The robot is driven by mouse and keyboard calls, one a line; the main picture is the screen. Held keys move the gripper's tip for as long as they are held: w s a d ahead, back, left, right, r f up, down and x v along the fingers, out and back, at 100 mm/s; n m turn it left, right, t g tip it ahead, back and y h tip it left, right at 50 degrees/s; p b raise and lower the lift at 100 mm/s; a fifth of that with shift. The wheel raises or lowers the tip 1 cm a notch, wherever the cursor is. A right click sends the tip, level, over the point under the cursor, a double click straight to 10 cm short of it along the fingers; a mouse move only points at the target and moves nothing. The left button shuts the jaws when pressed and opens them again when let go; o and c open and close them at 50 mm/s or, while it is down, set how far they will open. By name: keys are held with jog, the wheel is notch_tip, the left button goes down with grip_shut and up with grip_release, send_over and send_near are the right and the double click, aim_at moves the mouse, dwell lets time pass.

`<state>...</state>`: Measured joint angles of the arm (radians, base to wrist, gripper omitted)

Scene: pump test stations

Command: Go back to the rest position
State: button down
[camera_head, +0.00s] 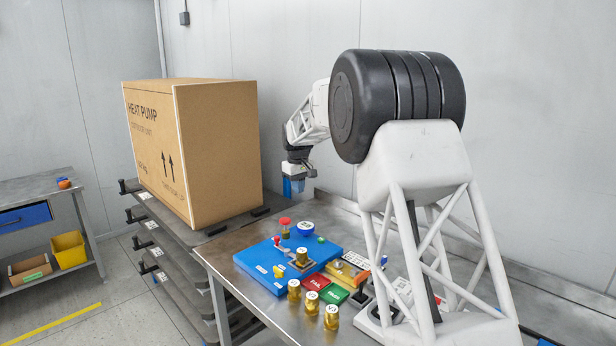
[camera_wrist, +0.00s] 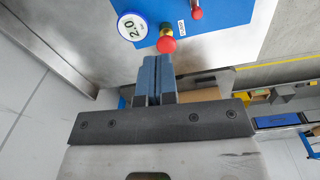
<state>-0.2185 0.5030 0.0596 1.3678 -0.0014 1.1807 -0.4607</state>
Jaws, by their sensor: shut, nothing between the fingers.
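My gripper (camera_head: 293,187) hangs at the far side of the metal table, near its back left corner, with blue fingers pointing down. In the wrist view my gripper (camera_wrist: 152,62) has its two blue fingers together with nothing between them. The blue test board (camera_head: 262,278) lies on the table, below and in front of the gripper. A red knob (camera_head: 285,221) on a brass body stands by the board's far edge, and the knob also shows in the wrist view (camera_wrist: 166,45) just past the fingertips. A round gauge (camera_wrist: 132,27) reading 2.0 sits beside it.
Several brass cylinders (camera_head: 331,318) stand along the table's front. A red tray (camera_head: 314,283) and a green tray (camera_head: 335,295) lie right of the board. A large heat pump carton (camera_head: 218,150) stands on a dark rack at left. Bare metal table (camera_head: 222,262) shows at the left edge.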

jog(key=s+d+r+m, duration=0.1)
jog(key=s+d+r, duration=0.35)
jog(key=s, duration=0.65)
jog(key=s+d+r+m+t, duration=0.1)
jog(key=s+d+r+m, duration=0.15)
jog(key=s+d, duration=0.6)
jog(key=s+d+r+m, duration=0.15)
jog(key=s+r, duration=0.25)
jog(key=s, duration=1)
jog(key=s+d+f+m, duration=0.1)
jog(key=s+d+f, duration=0.1)
jog(key=s, duration=0.9)
jog(key=s+d+f+m, duration=0.1)
jog(key=s+d+f, duration=0.2)
jog(key=s, duration=0.8)
jog(key=s+d+f+m+t, duration=0.1)
jog(key=s+f, duration=0.4)
jog(key=s, duration=0.6)
jog(key=shift+s+d, duration=0.4)
jog(key=shift+d, duration=0.3)
